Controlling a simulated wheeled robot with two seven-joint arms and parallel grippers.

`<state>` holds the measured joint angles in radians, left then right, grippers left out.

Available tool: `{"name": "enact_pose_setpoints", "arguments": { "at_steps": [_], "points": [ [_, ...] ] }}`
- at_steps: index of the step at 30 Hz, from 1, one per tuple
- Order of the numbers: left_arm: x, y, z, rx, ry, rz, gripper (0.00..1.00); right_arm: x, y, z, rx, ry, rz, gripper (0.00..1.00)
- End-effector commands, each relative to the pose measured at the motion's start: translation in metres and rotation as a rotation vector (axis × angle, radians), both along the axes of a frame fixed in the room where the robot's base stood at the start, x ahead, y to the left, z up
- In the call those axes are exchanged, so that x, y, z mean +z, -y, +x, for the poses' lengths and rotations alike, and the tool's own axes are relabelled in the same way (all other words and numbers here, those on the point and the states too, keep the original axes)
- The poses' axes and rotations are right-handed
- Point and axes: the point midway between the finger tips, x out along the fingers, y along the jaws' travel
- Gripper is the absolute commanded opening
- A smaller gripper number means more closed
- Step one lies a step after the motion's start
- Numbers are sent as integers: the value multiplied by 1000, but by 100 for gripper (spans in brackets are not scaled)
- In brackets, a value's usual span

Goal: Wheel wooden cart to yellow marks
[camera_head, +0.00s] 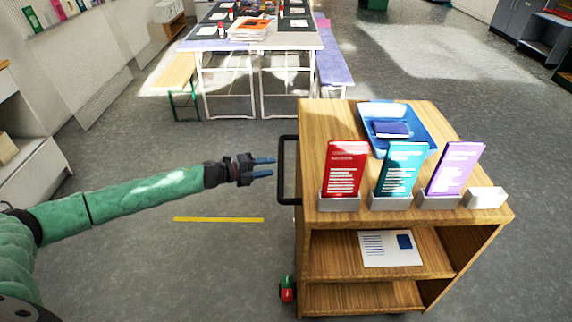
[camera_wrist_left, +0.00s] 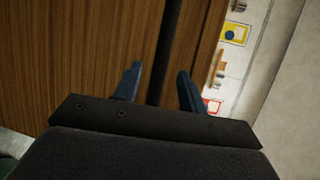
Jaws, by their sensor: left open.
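The wooden cart (camera_head: 447,118) stands at the right of the head view, with a black handle (camera_head: 284,170) on its left side. A yellow mark (camera_head: 218,220) lies on the floor to the left of the cart, below my left arm. Only this one mark shows. My left gripper (camera_head: 264,167) is open, just left of the handle, its fingers pointing at it. In the left wrist view, the fingers (camera_wrist_left: 159,85) are apart, and a dark bar, the handle (camera_wrist_left: 168,55), shows between them against the wood. I cannot tell whether they touch it. My right gripper is not in view.
The cart carries a blue tray (camera_head: 419,116), red, teal and purple leaflets in holders, and a sheet (camera_head: 390,249) on its shelf. A table (camera_head: 272,39) with benches stands at the back. Shelving (camera_head: 30,160) lines the left wall. Floor around the mark is clear.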

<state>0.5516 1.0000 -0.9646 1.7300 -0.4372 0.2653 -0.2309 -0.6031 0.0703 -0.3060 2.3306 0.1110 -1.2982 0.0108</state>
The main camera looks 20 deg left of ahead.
Motion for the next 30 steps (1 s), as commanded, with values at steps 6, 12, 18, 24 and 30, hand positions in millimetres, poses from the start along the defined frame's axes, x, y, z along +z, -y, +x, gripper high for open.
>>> {"name": "enact_pose_setpoints", "arguments": {
  "at_steps": [6,12,18,24,30],
  "points": [
    [-3,24,19,1,0,-3,41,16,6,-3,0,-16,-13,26],
    [-8,43,35,2,-1,-2,41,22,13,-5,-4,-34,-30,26],
    [-11,53,43,2,0,-1,41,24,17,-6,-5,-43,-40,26],
    [-12,54,44,2,0,-1,41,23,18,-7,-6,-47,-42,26],
    [-12,54,44,3,0,0,26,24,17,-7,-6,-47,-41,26]
  ]
}}
